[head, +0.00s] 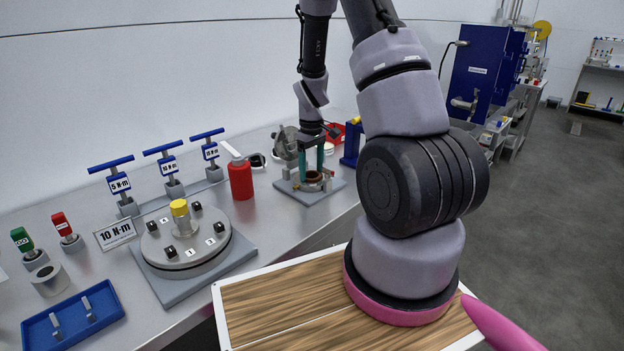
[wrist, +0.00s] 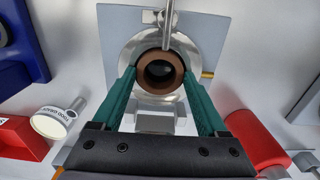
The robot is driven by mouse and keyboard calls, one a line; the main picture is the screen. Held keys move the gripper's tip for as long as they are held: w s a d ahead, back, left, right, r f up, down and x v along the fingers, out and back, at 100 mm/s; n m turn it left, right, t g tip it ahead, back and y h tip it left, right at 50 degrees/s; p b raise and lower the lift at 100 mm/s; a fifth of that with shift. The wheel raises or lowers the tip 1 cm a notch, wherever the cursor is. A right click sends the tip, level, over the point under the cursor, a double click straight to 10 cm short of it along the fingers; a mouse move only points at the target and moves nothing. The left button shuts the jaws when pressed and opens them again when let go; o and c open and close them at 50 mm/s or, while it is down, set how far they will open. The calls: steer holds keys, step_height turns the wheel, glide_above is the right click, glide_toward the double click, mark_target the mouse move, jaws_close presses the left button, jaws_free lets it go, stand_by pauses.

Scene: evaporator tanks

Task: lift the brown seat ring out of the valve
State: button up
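The brown seat ring (wrist: 160,73) sits in the round metal valve body (wrist: 124,52) in the wrist view. In the head view the ring (head: 312,177) shows small and partly hidden in the valve, on its grey base plate (head: 291,196). My gripper (wrist: 158,76) points down at the valve with its green fingers apart, one on each side of the ring. In the head view my gripper (head: 311,171) stands over the valve. The fingertips are close to the ring's outer edge; I cannot make out firm contact. The ring's underside is hidden.
A red bottle (head: 240,179) stands left of the valve. A red bin (head: 352,134) and a blue block (head: 351,145) are behind and right. A bolted round flange (head: 185,240) and torque wrenches stand further left on the bench. A metal rod (wrist: 168,22) crosses above the ring.

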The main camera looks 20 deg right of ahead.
mark_target(311, 175)
step_height(311, 175, up, 9)
stand_by(1.6)
stand_by(0.3)
